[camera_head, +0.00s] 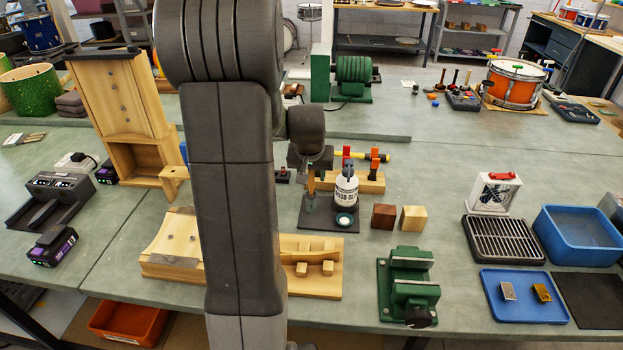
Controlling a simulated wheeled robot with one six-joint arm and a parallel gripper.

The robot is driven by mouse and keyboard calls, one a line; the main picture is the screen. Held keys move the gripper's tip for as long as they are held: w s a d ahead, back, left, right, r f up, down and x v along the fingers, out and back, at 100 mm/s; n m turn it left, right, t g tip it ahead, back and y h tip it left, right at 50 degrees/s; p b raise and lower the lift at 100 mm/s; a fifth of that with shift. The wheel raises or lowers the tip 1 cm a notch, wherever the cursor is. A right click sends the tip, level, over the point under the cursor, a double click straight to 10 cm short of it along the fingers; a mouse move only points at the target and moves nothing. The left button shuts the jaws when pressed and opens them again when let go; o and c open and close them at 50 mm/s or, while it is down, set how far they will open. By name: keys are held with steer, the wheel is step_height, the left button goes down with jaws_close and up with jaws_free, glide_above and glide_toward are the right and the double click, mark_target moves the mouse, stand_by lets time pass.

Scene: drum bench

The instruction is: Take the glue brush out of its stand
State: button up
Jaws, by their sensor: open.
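The glue brush (311,180) stands upright near the middle of the bench, its brown handle showing at the left of a white glue bottle (346,190). Its small stand (309,203) is on a dark mat (321,222); how the brush sits in it is too small to tell. My gripper (311,162) shows as a dark shape just above and behind the brush in the picture, below my wrist. It is open, with nothing seen in it. Its fingertips are hard to make out, and I cannot tell whether they touch the handle.
A small dish (345,220) sits before the bottle. A wooden rack with red and orange clamps (375,165) stands behind. Brown (383,217) and pale (413,218) blocks are at right, a green vise (408,285) in front. My arm hides the bench left of the brush.

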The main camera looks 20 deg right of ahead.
steer(key=shift+f, duration=0.15)
jaws_close()
step_height(320, 180, up, 10)
steer(key=shift+r, duration=0.1)
stand_by(0.6)
steer(key=shift+s, duration=0.1)
